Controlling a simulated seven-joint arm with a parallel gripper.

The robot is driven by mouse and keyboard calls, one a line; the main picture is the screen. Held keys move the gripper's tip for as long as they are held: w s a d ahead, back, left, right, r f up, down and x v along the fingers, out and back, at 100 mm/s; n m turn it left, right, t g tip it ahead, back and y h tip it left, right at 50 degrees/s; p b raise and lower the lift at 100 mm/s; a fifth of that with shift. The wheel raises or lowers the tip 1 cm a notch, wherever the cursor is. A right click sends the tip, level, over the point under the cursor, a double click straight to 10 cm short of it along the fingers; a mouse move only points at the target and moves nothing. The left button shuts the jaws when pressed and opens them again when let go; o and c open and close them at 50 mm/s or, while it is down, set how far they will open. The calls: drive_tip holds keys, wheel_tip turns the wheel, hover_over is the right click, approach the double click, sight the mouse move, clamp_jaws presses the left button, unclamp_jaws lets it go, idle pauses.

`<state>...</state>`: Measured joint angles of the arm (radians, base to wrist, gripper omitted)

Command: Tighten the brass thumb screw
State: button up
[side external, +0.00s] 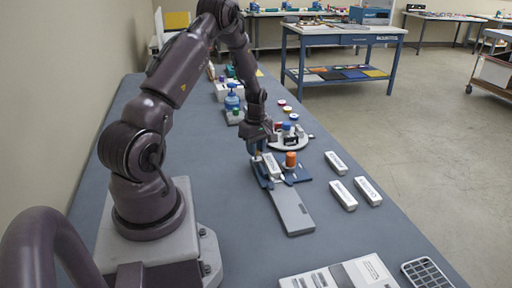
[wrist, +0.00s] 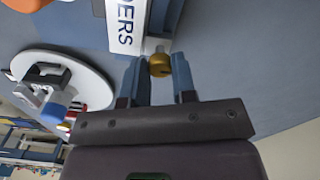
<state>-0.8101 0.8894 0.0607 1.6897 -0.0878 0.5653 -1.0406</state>
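The brass thumb screw (wrist: 160,66) shows in the wrist view as a small gold knob at the near end of a white block (wrist: 127,25) lettered "DERS". My gripper (wrist: 159,75) has one blue-grey finger on each side of the knob. In the side external view my gripper (side external: 258,148) points down at the white block (side external: 271,166) on a blue fixture (side external: 262,174). The screw cannot be made out there.
An orange knob (side external: 291,159) stands on the fixture beside the block. A grey plate (side external: 292,212) extends toward the camera. Several white labelled blocks (side external: 342,195) lie to the right. A round white stand (side external: 288,143) is behind. The bench (side external: 235,235) left of the plate is clear.

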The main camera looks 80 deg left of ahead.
idle(0.4)
drive_tip(key=m, duration=0.4)
drive_tip(key=shift+m, duration=0.3)
drive_tip(key=m, duration=0.9)
drive_tip(key=shift+m, duration=2.1)
drive_tip(key=o, duration=0.9)
